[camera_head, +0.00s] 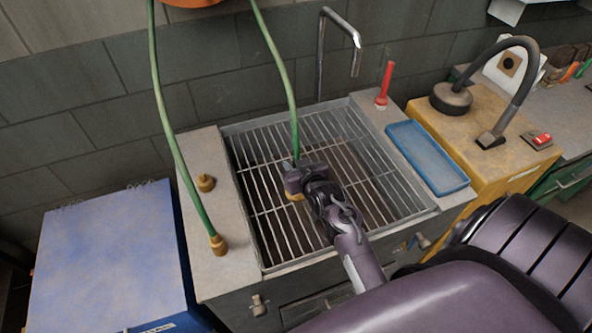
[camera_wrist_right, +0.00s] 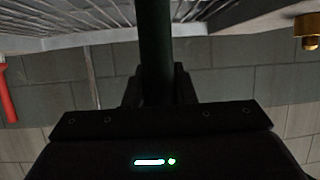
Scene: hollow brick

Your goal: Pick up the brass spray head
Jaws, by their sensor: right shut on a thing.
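A small loose brass fitting, which looks like the brass spray head (camera_head: 205,183), stands on the left ledge of the sink. It probably is the brass piece (camera_wrist_right: 308,32) at the top right of the right wrist view. My right gripper (camera_head: 295,178) is over the sink grate, shut on the green hose (camera_head: 293,115) near its lower end. The hose (camera_wrist_right: 156,50) runs dark between the fingers in the right wrist view. A brass end (camera_head: 295,196) shows just below the fingers. My left gripper is out of view.
Another green hose end with a brass fitting (camera_head: 217,245) rests on the left ledge. The sink grate (camera_head: 270,220) is otherwise bare. A tap (camera_head: 340,30), a red handle (camera_head: 385,82) and a blue tray (camera_head: 428,158) are around it.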

